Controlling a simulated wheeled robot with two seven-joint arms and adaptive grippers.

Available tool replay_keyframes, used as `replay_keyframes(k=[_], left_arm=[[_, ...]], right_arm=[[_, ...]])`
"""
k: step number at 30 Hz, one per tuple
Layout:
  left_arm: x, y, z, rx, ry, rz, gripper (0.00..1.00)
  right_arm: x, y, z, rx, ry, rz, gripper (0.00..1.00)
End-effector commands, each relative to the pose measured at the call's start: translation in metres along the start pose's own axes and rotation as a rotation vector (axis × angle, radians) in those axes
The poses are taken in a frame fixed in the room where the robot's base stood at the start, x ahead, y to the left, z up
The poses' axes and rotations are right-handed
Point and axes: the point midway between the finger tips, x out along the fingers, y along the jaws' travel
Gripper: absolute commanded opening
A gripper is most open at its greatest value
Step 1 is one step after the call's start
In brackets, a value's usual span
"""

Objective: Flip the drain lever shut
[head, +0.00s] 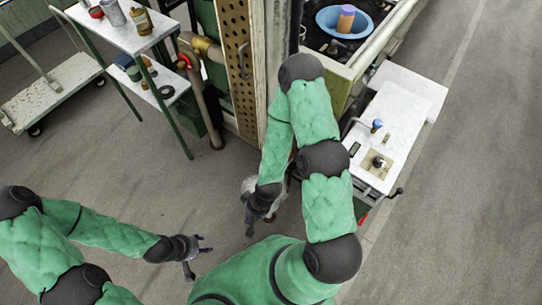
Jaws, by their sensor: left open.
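I cannot tell for certain which part is the drain lever. A small red handle (184,62) shows on the pipe at the upper left. A red-tipped lever (363,218) sticks out low at the near end of the white-topped bench, and a dark-knobbed handle (396,192) is at its side. My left gripper (198,256) is open and empty over bare floor at the lower left, far from all of these. My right gripper (250,226) points down over the floor near the middle, left of the bench. Its fingers are dark and small, and their opening is unclear.
The white-topped bench (402,112) stands right of my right arm. A blue basin (328,22) holding an orange and purple cylinder (346,18) is at the top. A perforated panel (238,60), a shelf table (122,36) and a cart (50,92) stand left. Floor between is clear.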

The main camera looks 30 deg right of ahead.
Motion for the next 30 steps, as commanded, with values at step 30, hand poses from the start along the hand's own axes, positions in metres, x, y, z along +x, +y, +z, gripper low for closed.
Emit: replay_keyframes(k=[30], left_arm=[[-0.061,0.022,0.002,0.0,0.002,0.0,0.43]], right_arm=[[-0.172,0.119,-0.171,-0.744,0.49,0.135,0.0]])
